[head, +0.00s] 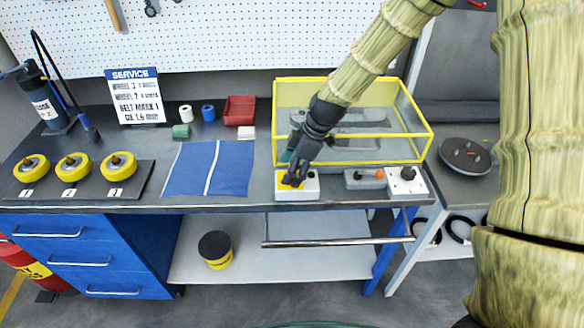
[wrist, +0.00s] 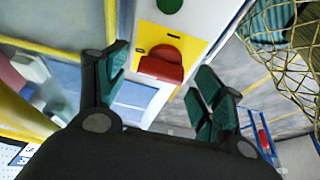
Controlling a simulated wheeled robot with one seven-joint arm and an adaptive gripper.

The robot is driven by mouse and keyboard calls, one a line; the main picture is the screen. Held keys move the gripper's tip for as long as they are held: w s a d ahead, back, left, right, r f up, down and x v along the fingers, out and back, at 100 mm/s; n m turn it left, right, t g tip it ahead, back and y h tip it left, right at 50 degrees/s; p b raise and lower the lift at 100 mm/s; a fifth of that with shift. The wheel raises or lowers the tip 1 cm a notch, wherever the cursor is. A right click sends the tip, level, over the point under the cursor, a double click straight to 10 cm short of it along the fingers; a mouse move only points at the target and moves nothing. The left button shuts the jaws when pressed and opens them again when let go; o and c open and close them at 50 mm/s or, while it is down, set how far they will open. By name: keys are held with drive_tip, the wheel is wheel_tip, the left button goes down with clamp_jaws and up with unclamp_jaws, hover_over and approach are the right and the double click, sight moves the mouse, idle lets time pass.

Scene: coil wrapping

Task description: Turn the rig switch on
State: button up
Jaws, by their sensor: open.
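A white switch box (head: 308,190) with a yellow plate sits at the bench's front edge; I take it to be the rig switch. In the wrist view, its yellow plate (wrist: 171,33) carries a red knob (wrist: 160,64), with a green round part (wrist: 170,5) beyond. My gripper (head: 293,178) points down over the plate in the head view and hides much of it. In the wrist view, my gripper (wrist: 164,68) is open, with one green-padded finger on each side of the red knob. I cannot tell whether a finger touches it. No label shows whether the switch is on.
A yellow-framed clear case (head: 420,127) stands just behind the box. A blue mat (head: 195,168) lies to the left.

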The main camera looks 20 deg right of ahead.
drive_tip(key=c, duration=1)
